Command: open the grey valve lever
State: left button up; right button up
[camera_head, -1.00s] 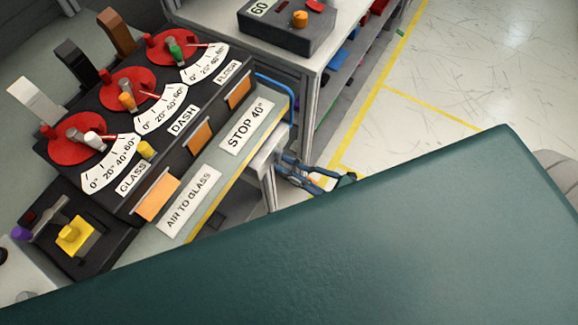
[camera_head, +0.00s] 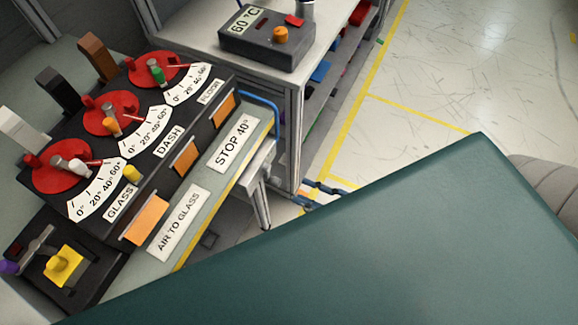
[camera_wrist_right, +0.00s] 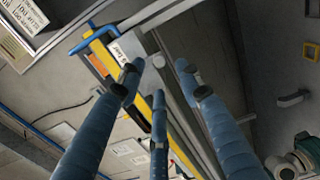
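A grey lever (camera_head: 42,241) with a purple end sits on a small dark box at the lower left of the head view, beside a yellow block (camera_head: 63,260). It lies slantwise; I cannot tell its valve position. My right gripper (camera_head: 318,190) shows only in part in the head view, off the bench's right side and far from the lever. In the right wrist view its blue fingers (camera_wrist_right: 160,82) are spread, with nothing between them. The lever is not made out there. My left gripper is not in view.
A black panel with red dials (camera_head: 62,166) and small levers stands along the bench (camera_head: 215,178). A grey box marked 60 °C (camera_head: 262,50) stands on a second table behind. Yellow-lined floor (camera_head: 420,70) is clear on the right. The head view's lower part is blocked.

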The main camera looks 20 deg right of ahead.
jog(key=shift+v, duration=2.05)
